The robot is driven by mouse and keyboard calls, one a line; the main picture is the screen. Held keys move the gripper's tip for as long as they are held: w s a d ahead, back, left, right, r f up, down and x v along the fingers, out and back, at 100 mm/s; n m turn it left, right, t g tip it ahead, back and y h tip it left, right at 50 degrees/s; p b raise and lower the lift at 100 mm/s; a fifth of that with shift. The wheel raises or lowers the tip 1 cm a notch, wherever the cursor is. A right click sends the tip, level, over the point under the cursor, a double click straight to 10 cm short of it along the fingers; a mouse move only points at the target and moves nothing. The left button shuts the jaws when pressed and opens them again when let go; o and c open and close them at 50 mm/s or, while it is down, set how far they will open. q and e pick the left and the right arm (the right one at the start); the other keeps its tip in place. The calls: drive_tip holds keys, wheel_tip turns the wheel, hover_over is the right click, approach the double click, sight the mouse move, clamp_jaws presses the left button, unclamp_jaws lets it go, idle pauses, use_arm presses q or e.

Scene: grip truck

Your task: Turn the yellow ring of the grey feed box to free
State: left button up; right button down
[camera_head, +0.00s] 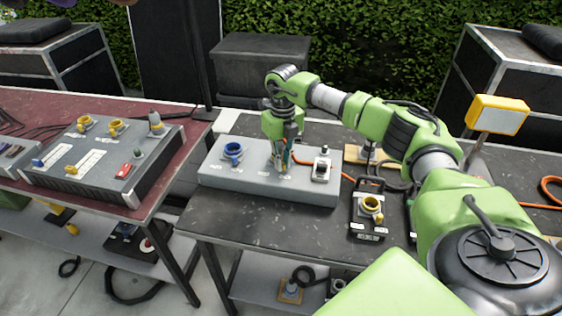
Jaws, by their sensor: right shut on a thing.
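The light grey feed box (231,180) sits on the black table. A blue ring (233,151) stands near its left end and a switch with a white frame (321,168) near its right end. My right gripper (279,166) points down onto the box between these two. It is shut on a part on the box top, seemingly the yellow ring, which the fingers mostly hide. How that ring is turned cannot be seen. My left gripper is not in view.
A dark grey console (60,182) with yellow rings stands on the red table at left. A black framed unit with a yellow ring (371,204) lies right of the feed box, near orange cables. The black table's front (270,232) is clear.

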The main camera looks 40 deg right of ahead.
idle(0.4)
drive_tip(key=c, duration=2)
unclamp_jaws()
drive_tip(key=shift+c, duration=0.2)
wheel_tip(320, 180, up, 12)
